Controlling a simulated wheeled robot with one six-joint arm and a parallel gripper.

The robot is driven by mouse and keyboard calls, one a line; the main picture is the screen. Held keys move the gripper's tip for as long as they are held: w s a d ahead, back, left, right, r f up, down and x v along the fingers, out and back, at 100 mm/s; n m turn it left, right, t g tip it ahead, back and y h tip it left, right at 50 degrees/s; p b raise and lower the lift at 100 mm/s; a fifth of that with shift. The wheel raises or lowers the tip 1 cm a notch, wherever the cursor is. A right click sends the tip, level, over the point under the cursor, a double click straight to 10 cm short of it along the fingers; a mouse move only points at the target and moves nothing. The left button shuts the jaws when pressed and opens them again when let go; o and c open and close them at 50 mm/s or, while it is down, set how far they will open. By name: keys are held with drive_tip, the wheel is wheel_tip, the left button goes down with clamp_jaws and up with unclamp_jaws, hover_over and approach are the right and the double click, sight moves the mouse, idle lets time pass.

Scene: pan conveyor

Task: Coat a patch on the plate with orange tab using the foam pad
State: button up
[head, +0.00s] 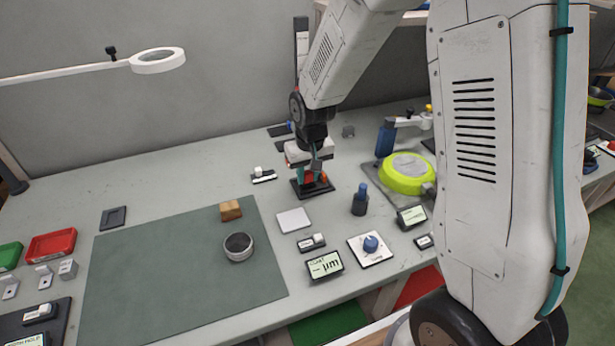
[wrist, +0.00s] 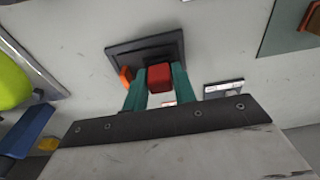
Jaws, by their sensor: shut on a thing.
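My gripper (head: 312,180) points down with its teal fingers shut on a small red block (wrist: 159,77). The block looks like the foam pad, but its underside is hidden. A dark square plate (wrist: 145,50) with a raised rim lies directly below, and it also shows in the head view (head: 313,190). An orange tab (wrist: 126,76) stands at the plate's edge, left of the fingers in the wrist view; it shows right of them in the head view (head: 324,177). I cannot tell whether the block touches the plate. No coated patch is discernible.
A yellow-green round device (head: 407,174) and a dark blue-topped post (head: 360,200) stand to the right. In front are a pale square pad (head: 293,220), a gauge display (head: 325,265) and a blue knob (head: 370,244). A brown block (head: 231,210) and a metal cup (head: 238,247) sit on the green mat (head: 170,285).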

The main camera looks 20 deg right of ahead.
drive_tip(key=shift+s+r, duration=0.15)
drive_tip(key=shift+r, duration=3.15)
